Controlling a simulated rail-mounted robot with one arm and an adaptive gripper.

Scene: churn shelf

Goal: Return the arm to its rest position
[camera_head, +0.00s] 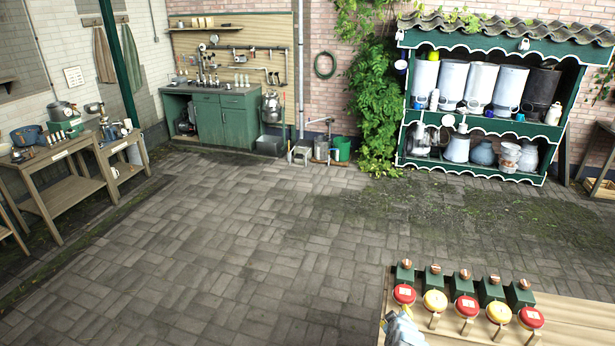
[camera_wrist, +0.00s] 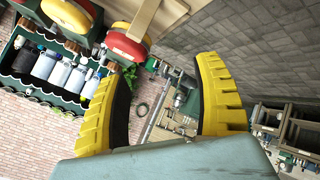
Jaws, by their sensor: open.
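My gripper (camera_wrist: 163,68) shows in the wrist view as two curved yellow fingers with dark inner pads. They are spread wide with nothing held between them. In the head view my gripper (camera_head: 391,320) is a small grey-blue and yellow shape at the bottom edge, by the left end of a wooden bench (camera_head: 575,312). Most of my arm is out of that frame. The nearest red round cap (camera_head: 404,293) on the bench is just above the gripper in the picture. In the wrist view a red cap (camera_wrist: 126,46) lies beyond the left finger; I cannot tell the exact gap.
More red and yellow caps, including a yellow one (camera_head: 435,301), line the bench before small dark green boxes (camera_head: 491,291). The roofed green churn shelf (camera_head: 402,137) stands at back right. A green cabinet (camera_head: 232,122) and wooden tables (camera_head: 70,190) stand farther off. The paved floor between is clear.

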